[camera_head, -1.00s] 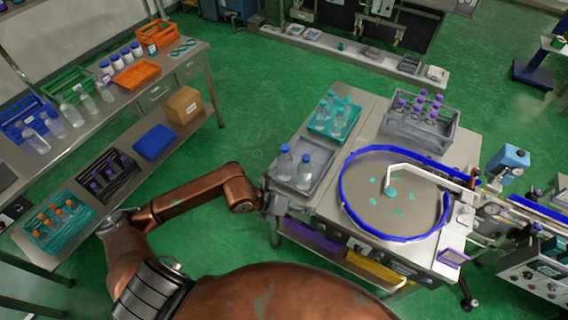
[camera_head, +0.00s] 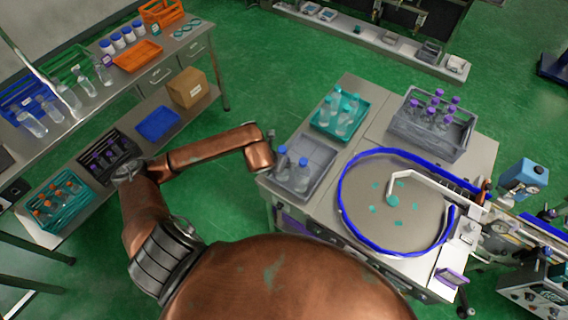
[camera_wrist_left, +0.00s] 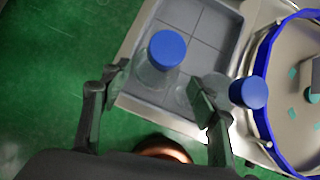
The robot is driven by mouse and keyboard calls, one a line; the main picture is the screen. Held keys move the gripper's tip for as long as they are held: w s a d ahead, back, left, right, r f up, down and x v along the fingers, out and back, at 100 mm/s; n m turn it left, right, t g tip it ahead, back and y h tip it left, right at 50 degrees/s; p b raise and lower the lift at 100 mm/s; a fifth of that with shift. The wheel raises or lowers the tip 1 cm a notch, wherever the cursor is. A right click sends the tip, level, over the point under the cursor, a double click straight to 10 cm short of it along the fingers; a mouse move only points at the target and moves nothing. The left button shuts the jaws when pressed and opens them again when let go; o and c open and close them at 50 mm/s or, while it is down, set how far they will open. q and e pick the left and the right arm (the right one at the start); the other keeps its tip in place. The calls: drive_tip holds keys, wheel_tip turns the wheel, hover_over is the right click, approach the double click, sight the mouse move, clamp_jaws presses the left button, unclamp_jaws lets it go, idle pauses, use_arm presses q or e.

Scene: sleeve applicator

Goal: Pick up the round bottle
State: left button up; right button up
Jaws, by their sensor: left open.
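Two clear round bottles with blue caps stand upright in the grey tray (camera_head: 318,155) at the left edge of the machine table. The left one (camera_head: 282,162) and the right one (camera_head: 301,178) are close together. In the left wrist view, one blue-capped bottle (camera_wrist_left: 166,50) lies in line with the gap between the fingers of my left gripper (camera_wrist_left: 158,78), which is open and empty. The other bottle (camera_wrist_left: 248,92) is outside the right finger. I cannot tell any contact. In the head view my left gripper is mostly hidden at the arm's end, beside the tray.
A teal tray (camera_head: 350,132) with clear bottles and a grey crate (camera_head: 400,128) with purple-capped bottles stand behind. A turntable with a blue rim (camera_head: 345,215) is right of the tray. A shelf on the left holds more bottles and bins. Green floor lies open between.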

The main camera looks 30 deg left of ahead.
use_arm(q)
drive_tip(key=x, duration=0.1)
drive_tip(key=p+x, duration=0.1)
drive_tip(key=x, duration=0.3)
drive_tip(key=shift+a+r, duration=0.1)
drive_tip(key=shift+a, duration=0.2)
drive_tip(key=c, duration=1.4)
drive_tip(key=shift+w+r, duration=0.1)
drive_tip(key=shift+c, duration=0.3)
use_arm(e)
drive_tip(key=shift+w+d+r, duration=0.15)
drive_tip(key=shift+w+r, duration=0.35)
drive_tip(key=shift+r, duration=0.35)
